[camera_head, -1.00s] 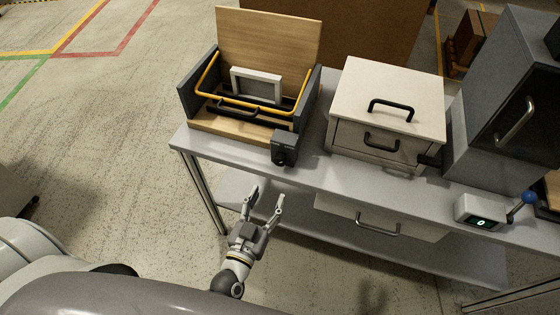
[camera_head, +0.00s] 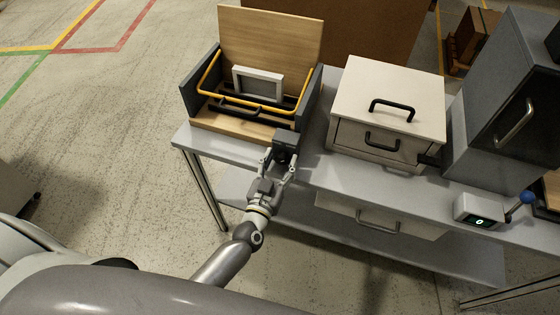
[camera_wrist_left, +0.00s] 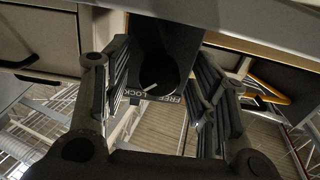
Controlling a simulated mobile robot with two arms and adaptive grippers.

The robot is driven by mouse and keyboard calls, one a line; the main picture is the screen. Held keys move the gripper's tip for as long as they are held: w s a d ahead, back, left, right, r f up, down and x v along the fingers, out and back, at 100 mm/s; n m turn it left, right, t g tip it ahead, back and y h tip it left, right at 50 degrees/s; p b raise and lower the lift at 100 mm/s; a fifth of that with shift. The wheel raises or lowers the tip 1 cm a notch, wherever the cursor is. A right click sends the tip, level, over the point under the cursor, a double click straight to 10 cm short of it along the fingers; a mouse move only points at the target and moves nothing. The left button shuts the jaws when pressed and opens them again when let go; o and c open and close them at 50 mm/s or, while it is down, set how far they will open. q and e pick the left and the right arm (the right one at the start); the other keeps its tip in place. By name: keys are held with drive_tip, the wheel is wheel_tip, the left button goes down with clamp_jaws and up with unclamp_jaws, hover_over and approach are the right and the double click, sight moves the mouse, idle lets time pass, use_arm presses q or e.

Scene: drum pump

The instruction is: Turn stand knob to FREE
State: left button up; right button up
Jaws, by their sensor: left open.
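The stand (camera_head: 225,123) is a wooden base with grey side walls and a yellow bar, at the back left of the table. A black box (camera_head: 286,138) sits at its front right corner. In the left wrist view, the dark round knob (camera_wrist_left: 158,73) has a white pointer line, and FREE and LOCK labels show beside it. My left gripper (camera_head: 280,167) is open just in front of the box. In the wrist view its fingers (camera_wrist_left: 162,60) are on either side of the knob; contact cannot be told. My right gripper is out of view.
A pale drawer box (camera_head: 385,95) with black handles stands to the right of the stand. Farther right are a grey cabinet (camera_head: 490,120) and a small device (camera_head: 478,210) with a blue-tipped lever. The grey table's front edge (camera_head: 330,190) runs below the gripper.

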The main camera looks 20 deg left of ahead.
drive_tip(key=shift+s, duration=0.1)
use_arm(q)
drive_tip(key=c, duration=1)
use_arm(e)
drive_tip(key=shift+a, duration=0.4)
use_arm(q)
drive_tip(key=shift+n, duration=0.4)
drive_tip(key=n, duration=0.3)
drive_tip(key=shift+n, duration=0.3)
drive_tip(key=n, duration=0.4)
drive_tip(key=shift+n+b, duration=0.3)
drive_tip(key=shift+b, duration=0.05)
drive_tip(key=n+b, duration=0.1)
drive_tip(key=n, duration=0.4)
drive_tip(key=shift+d, duration=0.1)
drive_tip(key=shift+n+b, duration=0.5)
drive_tip(key=shift+n, duration=1.4)
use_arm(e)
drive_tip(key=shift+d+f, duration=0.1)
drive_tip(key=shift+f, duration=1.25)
